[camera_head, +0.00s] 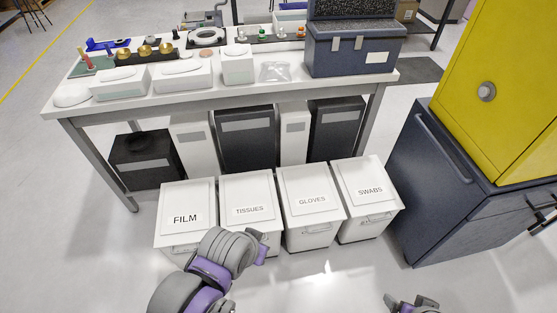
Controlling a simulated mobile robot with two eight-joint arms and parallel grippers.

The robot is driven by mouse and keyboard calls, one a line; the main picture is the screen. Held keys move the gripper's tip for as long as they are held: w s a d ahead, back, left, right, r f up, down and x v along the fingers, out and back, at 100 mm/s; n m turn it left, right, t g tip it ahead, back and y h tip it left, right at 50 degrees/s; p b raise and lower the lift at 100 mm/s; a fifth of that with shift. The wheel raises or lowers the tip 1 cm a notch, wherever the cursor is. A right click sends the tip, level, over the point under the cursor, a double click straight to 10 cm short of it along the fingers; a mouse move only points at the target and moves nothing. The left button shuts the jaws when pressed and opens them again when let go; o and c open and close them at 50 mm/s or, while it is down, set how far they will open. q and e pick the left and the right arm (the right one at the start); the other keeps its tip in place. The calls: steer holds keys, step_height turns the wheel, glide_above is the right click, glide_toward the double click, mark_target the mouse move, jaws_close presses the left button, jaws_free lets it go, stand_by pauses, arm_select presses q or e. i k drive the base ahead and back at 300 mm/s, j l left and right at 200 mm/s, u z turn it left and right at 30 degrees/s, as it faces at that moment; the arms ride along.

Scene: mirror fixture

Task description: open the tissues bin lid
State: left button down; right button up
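The tissues bin (249,194) is a white bin with a flat lid labelled TISSUES, second from the left in a row on the floor. Its lid looks shut. My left arm reaches up from the bottom, and its grey and purple end hides the bin's lower front and most of its handle. My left gripper (261,246) is at the bin's lower front right; its fingers are mostly hidden, and I cannot tell whether it touches the bin.
The film bin (186,196) stands on the left, the gloves bin (312,199) and swabs bin (368,189) on the right. A laden workbench (225,96) stands behind. A dark blue cabinet (437,190) bounds the right. The floor in front of the right-hand bins is clear.

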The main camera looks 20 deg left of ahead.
mark_target(249, 200)
steer(key=k+u, duration=0.15)
steer(key=u, duration=1)
